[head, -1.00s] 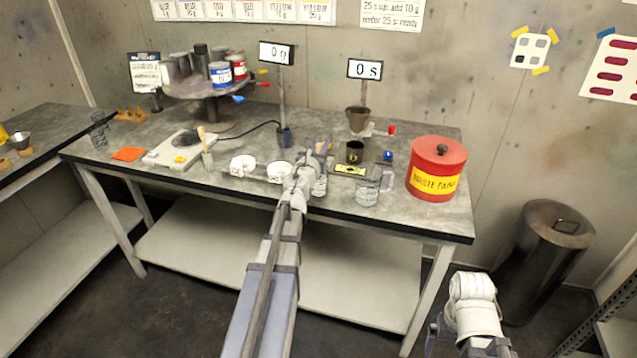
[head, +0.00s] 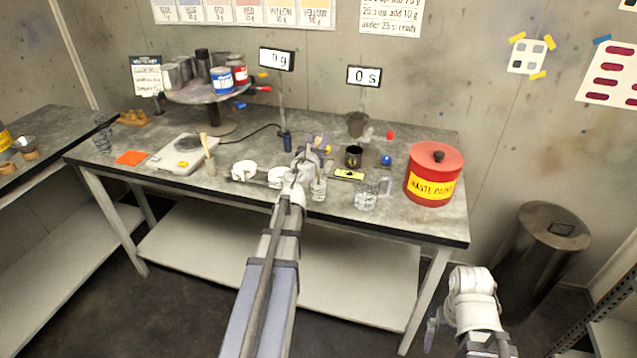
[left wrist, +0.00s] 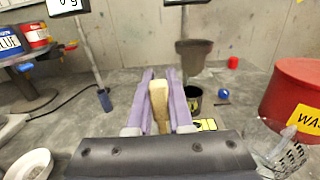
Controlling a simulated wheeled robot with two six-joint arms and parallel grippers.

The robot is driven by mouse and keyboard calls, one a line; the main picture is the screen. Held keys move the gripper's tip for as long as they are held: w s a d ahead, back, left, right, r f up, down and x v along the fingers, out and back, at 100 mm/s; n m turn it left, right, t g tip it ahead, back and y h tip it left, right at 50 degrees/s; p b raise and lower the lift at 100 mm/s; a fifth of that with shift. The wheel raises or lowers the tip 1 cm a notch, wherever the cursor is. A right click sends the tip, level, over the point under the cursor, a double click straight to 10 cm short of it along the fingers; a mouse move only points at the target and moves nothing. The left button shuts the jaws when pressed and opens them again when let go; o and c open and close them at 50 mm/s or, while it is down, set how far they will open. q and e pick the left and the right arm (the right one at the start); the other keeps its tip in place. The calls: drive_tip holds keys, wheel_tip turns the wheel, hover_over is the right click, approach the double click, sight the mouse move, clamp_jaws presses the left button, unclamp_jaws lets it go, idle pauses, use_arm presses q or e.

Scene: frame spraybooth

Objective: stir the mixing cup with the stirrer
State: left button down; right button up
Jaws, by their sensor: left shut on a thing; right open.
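My left gripper (head: 318,150) is over the table's front middle, above a small labelled jar (head: 318,190). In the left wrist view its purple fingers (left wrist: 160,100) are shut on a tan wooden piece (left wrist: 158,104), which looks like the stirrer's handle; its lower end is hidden. A black cup with a yellow mark (head: 354,157), likely the mixing cup, stands upright to the right of the gripper. It also shows in the left wrist view (left wrist: 194,98), apart from the fingers. My right gripper (head: 434,334) is low at the bottom right, away from the table, open.
A grey funnel-like cup (head: 356,123) hangs behind the black cup. A glass beaker (head: 369,194) and red waste paint can (head: 436,175) stand to the right.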

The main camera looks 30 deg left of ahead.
drive_tip(key=shift+r+p, duration=2.65)
drive_tip(key=shift+r, duration=0.3)
wheel_tip(320, 180, up, 4)
drive_tip(key=p, duration=0.4)
